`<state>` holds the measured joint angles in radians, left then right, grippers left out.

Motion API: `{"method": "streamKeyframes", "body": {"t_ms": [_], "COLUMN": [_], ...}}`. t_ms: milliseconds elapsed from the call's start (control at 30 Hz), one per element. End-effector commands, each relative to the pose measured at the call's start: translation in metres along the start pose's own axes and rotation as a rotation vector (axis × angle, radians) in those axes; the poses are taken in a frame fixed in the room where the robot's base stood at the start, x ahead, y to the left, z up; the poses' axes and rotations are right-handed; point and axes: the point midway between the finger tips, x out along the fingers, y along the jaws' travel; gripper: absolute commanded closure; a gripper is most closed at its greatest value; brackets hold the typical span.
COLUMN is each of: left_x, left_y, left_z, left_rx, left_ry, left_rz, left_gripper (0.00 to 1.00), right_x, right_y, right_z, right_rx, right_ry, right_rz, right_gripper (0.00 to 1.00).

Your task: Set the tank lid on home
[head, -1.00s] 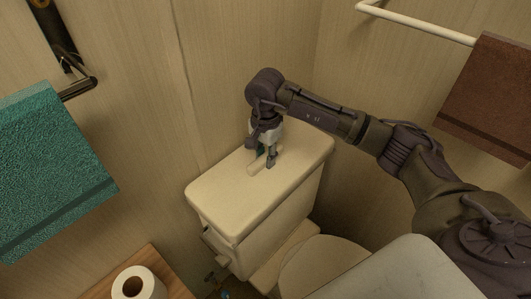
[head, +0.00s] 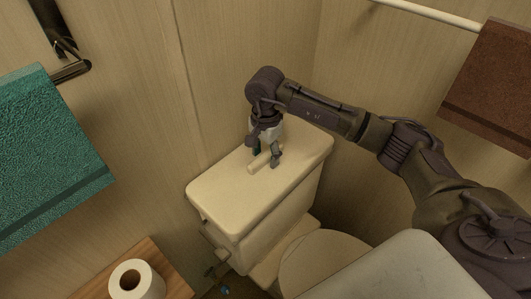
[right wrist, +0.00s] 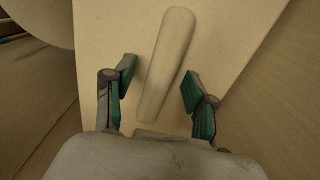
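The cream tank lid (head: 225,188) lies on top of the toilet tank (head: 270,221), and no gap shows between them from here. A bar-shaped handle (head: 258,163) stands on the lid. In the right wrist view the handle (right wrist: 168,68) runs between the parted fingers of my right gripper (right wrist: 158,75), with a gap on both sides. In the head view my right gripper (head: 266,156) is low over the lid at the handle. It is open and holds nothing. The tank's back edge is partly hidden by my arm. My left gripper is not in view.
Walls stand close behind and right of the tank. The toilet seat (head: 325,262) is in front. A teal towel (head: 45,150) hangs at the left and a brown towel (head: 505,90) at the right. A paper roll (head: 137,281) stands on a wooden surface (head: 165,262).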

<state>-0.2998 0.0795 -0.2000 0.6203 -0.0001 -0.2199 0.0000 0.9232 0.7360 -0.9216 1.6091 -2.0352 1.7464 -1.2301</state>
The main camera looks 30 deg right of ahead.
Motion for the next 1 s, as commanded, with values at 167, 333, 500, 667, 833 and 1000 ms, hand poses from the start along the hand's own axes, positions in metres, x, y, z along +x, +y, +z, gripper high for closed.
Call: {"method": "streamKeyframes", "body": {"t_ms": [167,333,500,667,833,1000], "left_x": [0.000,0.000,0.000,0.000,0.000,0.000], "left_y": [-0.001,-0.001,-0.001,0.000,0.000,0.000], "left_z": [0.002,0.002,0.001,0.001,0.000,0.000], "left_rx": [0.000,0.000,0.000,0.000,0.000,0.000], "left_ry": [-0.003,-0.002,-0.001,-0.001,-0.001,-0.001], "left_rz": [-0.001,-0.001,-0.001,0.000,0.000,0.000], "left_gripper": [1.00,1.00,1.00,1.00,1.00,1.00], "right_x": [0.001,-0.014,-0.049,-0.083,-0.109,-0.119], "right_y": [0.001,0.000,-0.001,-0.001,-0.001,0.000], "right_z": [0.000,0.000,-0.001,-0.001,0.000,0.000], "right_rx": [0.000,0.000,0.000,0.000,0.000,0.001], "right_ry": [0.000,0.001,0.002,0.002,0.001,0.000], "right_rz": [0.003,-0.001,-0.004,-0.004,-0.002,0.000], "right_gripper": [0.44,0.44,0.44,0.44,0.44,0.44]}}
